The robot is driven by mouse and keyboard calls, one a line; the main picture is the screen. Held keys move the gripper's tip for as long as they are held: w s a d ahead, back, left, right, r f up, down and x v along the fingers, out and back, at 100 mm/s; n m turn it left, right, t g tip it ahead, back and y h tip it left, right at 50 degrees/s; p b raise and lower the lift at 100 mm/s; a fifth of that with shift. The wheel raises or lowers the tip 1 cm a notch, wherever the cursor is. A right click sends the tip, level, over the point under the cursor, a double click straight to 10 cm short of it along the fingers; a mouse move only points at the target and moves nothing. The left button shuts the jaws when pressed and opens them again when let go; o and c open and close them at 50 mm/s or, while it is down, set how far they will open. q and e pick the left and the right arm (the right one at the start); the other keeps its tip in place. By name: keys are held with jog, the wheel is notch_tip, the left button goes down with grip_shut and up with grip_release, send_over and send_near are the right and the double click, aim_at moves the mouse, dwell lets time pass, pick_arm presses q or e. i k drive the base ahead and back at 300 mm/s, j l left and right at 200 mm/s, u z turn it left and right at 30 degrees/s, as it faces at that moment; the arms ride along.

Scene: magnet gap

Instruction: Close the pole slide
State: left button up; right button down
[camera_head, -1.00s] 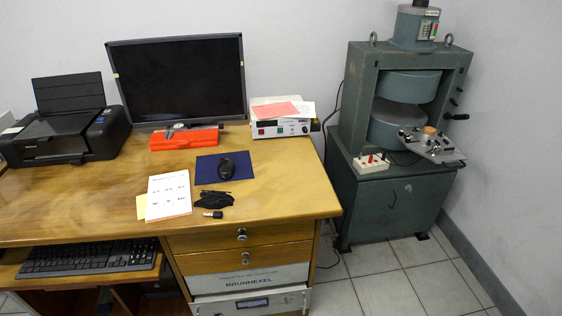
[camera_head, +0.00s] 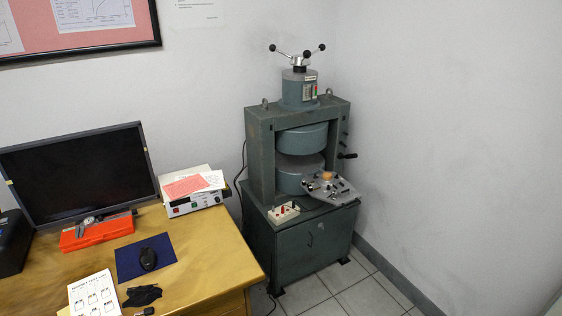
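A grey-green electromagnet (camera_head: 257,150) stands on a cabinet in the corner. Its two round poles, the upper pole (camera_head: 301,139) and the lower pole (camera_head: 298,176), face each other with a narrow dark gap between them. On top is a cylindrical housing (camera_head: 299,90) with a small panel and a spoked handle (camera_head: 299,60) with black knobs. A black-knobbed lever (camera_head: 346,156) sticks out at the right side of the frame. A grey plate (camera_head: 330,189) with small fittings sits in front of the lower pole. Neither of my grippers shows.
A wooden desk (camera_head: 205,245) stands at the left with a monitor (camera_head: 80,175), an orange case (camera_head: 97,231), a white instrument box (camera_head: 192,203) and a mouse. A white terminal box (camera_head: 283,213) sits on the cabinet (camera_head: 300,255). Tiled floor (camera_head: 345,293) is clear in front.

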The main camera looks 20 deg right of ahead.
aim_at(343, 192)
jog(key=z, duration=1.2)
